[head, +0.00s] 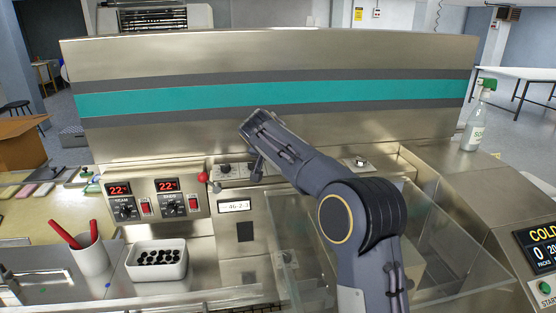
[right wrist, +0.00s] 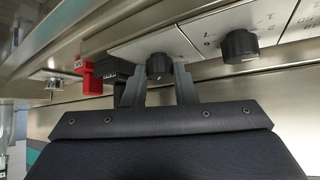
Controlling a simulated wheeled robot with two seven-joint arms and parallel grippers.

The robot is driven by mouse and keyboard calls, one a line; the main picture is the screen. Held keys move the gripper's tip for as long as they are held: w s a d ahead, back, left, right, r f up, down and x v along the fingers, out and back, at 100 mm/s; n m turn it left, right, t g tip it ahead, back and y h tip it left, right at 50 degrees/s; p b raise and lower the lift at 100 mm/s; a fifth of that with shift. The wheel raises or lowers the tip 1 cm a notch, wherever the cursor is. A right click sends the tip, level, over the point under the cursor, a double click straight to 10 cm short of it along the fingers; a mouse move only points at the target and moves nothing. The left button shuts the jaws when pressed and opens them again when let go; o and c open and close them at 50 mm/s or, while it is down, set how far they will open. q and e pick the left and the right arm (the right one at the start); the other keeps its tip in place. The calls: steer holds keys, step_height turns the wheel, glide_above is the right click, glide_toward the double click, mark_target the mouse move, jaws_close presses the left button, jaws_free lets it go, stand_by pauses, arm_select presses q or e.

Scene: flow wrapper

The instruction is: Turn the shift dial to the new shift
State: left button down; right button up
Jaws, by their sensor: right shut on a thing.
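My right gripper (right wrist: 158,90) has its two fingers on either side of a black round dial (right wrist: 159,66) on a pale plate and is shut on it. The plate's lettering is too small to read, so I cannot confirm that it is the shift dial. A second black dial (right wrist: 239,46) with marks around it sits to the right in the right wrist view. In the head view my right gripper (head: 256,165) reaches down to the panel and hides the held dial. Another dial (head: 226,170) shows left of it. A dark part at the lower left edge may be my left gripper (head: 12,288); its jaws are unclear.
A red-ball lever (head: 202,177) and two red-digit temperature controllers (head: 118,188) are left of the dials. A small display (head: 235,206) is below. A white bin (head: 157,272) of black pieces and a cup (head: 91,258) with red pens stand in front. Clear guard panels (head: 440,265) lie right.

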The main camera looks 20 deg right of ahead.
steer(key=shift+f, duration=0.1)
steer(key=o, duration=0.7)
steer(key=b+v, duration=0.1)
steer(key=v, duration=0.7)
steer(key=shift+w, duration=0.1)
